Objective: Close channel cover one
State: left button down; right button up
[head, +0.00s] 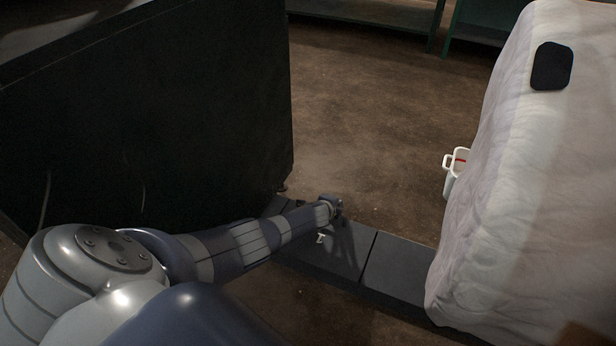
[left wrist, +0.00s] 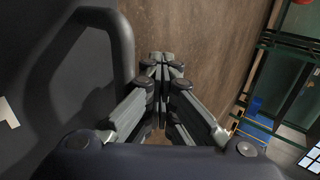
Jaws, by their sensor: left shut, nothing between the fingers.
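Channel cover one (head: 345,258) is a dark grey panel in the strip along the floor, with a white mark on its face that looks like a "1". It looks flat from here, but my arm hides part of it, so I cannot tell if it is fully seated. My left gripper (head: 336,207) is low at the cover's far edge. In the left wrist view my left gripper (left wrist: 163,66) is shut and empty. A dark handle (left wrist: 122,65) on the cover stands just left of the fingers there, and I cannot tell whether they touch. My right gripper is out of view.
Another dark cover (head: 398,267) continues the strip to the right. A tall black panel (head: 150,110) stands at the left. Brown floor (head: 375,120) beyond the strip is clear.

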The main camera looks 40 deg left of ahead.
pick_arm(q)
jog(key=shift+s+d+f, duration=0.15)
jog(key=shift+s+f, duration=0.65)
jog(key=shift+f, duration=0.1)
jog(key=shift+w+r+v, duration=0.15)
jog(key=shift+r+v, duration=0.05)
jog(key=shift+v, duration=1.15)
jog(key=shift+w+r+v, duration=0.15)
jog(key=shift+v, duration=1.2)
jog(key=shift+s+r, duration=0.35)
jog(key=shift+r, duration=0.25)
jog(key=shift+d+r, duration=0.1)
jog(key=shift+r, duration=0.35)
jog(key=shift+s, duration=0.15)
